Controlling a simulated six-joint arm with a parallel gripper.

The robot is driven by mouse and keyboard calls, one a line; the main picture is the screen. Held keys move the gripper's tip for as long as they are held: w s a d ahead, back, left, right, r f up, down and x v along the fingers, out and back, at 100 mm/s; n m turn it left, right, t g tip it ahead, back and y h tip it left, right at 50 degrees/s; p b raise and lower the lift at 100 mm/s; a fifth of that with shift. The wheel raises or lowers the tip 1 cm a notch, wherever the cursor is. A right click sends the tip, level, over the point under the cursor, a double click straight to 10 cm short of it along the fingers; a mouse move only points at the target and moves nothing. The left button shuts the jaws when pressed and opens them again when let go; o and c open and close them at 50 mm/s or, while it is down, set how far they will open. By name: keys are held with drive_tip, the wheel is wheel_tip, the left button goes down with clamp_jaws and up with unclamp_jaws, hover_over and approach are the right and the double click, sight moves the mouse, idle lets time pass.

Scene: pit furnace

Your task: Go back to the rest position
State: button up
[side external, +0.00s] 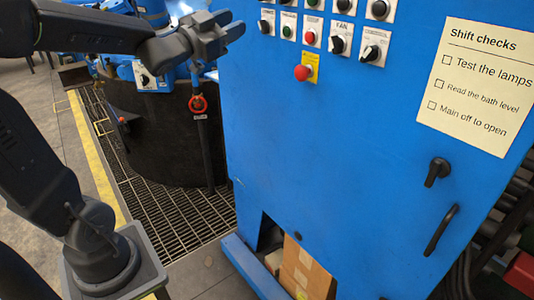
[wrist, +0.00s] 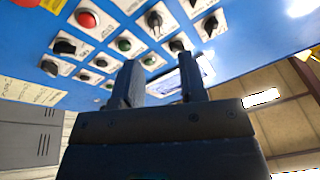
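My gripper (side external: 230,24) is raised at the upper left of the side external view, just left of the blue control cabinet (side external: 330,150). In the wrist view my gripper (wrist: 158,70) has its two fingers apart with nothing between them, so it is open and empty. Beyond the fingers is the cabinet's panel (wrist: 105,30), with several knobs and push buttons. A red button (wrist: 87,18) shows at the upper left. The fingers hide part of the panel. No contact with the panel can be made out.
The cabinet carries a red emergency button on a yellow plate (side external: 303,73), a shift checks sheet (side external: 478,85) and a black handle (side external: 441,229). A dark round furnace body (side external: 155,130) stands behind my arm, over floor grating (side external: 185,220). A cardboard box (side external: 305,272) sits in the cabinet's lower opening.

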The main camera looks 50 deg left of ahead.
drive_tip(key=s+d+f+n+g, duration=0.4)
drive_tip(key=s+d+f+g, duration=1.1)
drive_tip(key=s+f, duration=0.3)
drive_tip(key=shift+s+d+n+h, duration=0.25)
drive_tip(key=shift+s+n+h, duration=0.15)
drive_tip(key=shift+s, duration=0.15)
drive_tip(key=shift+r, duration=0.1)
idle(0.6)
